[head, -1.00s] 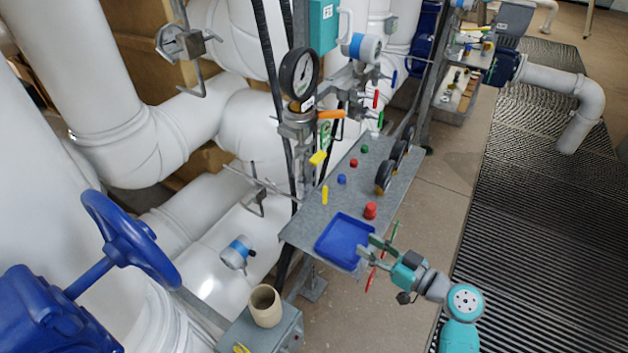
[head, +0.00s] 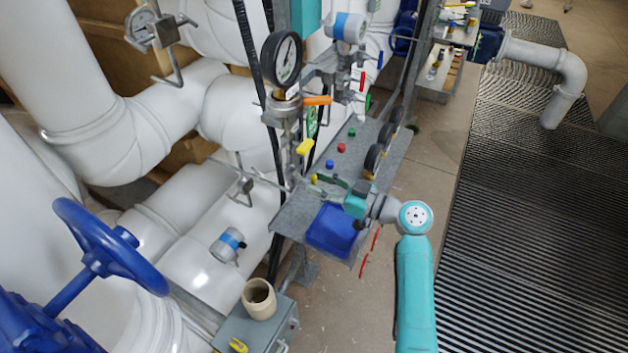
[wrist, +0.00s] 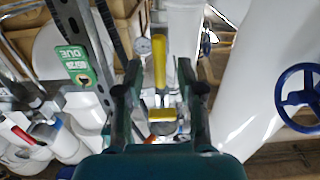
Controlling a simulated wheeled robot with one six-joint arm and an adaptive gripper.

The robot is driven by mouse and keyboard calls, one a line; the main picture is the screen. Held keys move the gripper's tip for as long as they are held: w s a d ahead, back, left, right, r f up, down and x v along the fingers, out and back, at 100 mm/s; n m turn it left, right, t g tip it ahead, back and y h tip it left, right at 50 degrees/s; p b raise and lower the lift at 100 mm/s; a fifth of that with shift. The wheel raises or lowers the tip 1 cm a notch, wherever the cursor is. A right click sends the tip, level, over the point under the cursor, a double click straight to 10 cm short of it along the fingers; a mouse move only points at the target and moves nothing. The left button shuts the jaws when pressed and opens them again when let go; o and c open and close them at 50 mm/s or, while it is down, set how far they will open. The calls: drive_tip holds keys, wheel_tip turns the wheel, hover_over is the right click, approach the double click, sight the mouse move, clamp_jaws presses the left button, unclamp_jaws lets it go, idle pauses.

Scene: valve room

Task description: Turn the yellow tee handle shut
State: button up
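The yellow tee handle (head: 305,147) sits on the grey valve pipework below the dial gauge. A yellow crossbar also shows low between my fingers in the wrist view (wrist: 162,114), and appears to be this handle. A longer yellow piece (wrist: 159,62) stands above it there; which part it is, I cannot tell. My gripper (head: 325,180) is open, its fingers (wrist: 160,85) spread to either side of both yellow pieces without visible contact. In the head view it hovers over the grey panel, lower right of the handle, and partly covers a yellow item (head: 314,178) there.
The grey panel (head: 291,218) carries a blue tray (head: 333,231), small buttons and black dials. The dial gauge (head: 282,58) and orange lever (head: 317,100) stand above the handle. A blue handwheel (head: 110,245) is at left. The floor grating (head: 520,220) at right is clear.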

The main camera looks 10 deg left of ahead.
drive_tip(key=shift+x, duration=0.95)
clamp_jaws()
drive_tip(key=shift+m, duration=0.3)
drive_tip(key=m, duration=0.3)
drive_tip(key=shift+w+m, duration=0.15)
drive_tip(key=shift+m, duration=0.15)
drive_tip(key=shift+w+d+f+m, duration=0.1)
drive_tip(key=shift+f+m, duration=0.05)
drive_tip(key=shift+m, duration=2.1)
drive_tip(key=shift+w+f+m, duration=0.1)
drive_tip(key=shift+f+m, duration=0.05)
drive_tip(key=shift+m, duration=2.15)
drive_tip(key=shift+w+d+f+m, duration=0.1)
drive_tip(key=shift+f+m, duration=0.05)
drive_tip(key=shift+m, duration=2.1)
